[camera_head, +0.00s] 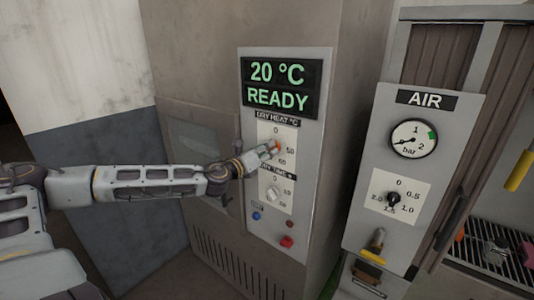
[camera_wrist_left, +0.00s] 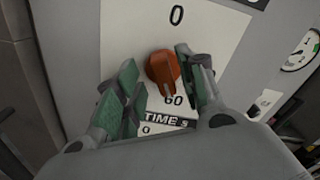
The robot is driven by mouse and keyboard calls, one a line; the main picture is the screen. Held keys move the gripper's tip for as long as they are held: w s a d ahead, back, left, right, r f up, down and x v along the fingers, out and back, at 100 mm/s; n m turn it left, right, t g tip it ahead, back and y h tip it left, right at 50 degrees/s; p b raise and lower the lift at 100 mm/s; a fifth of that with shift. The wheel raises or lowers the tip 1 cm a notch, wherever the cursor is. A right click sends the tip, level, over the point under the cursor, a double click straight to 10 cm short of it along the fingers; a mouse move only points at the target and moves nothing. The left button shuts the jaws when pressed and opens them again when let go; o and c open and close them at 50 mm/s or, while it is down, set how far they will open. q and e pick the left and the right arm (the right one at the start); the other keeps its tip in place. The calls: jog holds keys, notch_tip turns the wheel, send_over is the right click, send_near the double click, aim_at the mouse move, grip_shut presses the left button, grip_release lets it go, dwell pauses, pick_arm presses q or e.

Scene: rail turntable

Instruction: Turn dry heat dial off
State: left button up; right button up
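The dry heat dial is an orange-red knob (camera_wrist_left: 163,68) on a white scale plate, its pointer aimed down toward the 60 mark; the 0 mark is above it. In the head view most of the dial is hidden behind my left gripper (camera_head: 266,152). In the left wrist view the green-padded fingers of my left gripper (camera_wrist_left: 156,64) are open, one on each side of the knob. The right finger is close to the knob, with a wider gap at the left; contact cannot be told. My right gripper is not in view.
A display (camera_head: 279,87) above reads 20 °C, READY. Below are a white time dial (camera_head: 272,193), a blue button (camera_head: 257,216) and a red button (camera_head: 287,241). To the right stands an AIR panel (camera_head: 368,160) with a gauge (camera_head: 414,139) and a black knob (camera_head: 393,199).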

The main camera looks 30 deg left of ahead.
pick_arm(q)
jog(key=shift+w+d, duration=0.15)
jog(key=shift+w, duration=0.15)
dwell(0.4)
grip_shut()
jog(key=shift+b, duration=0.45)
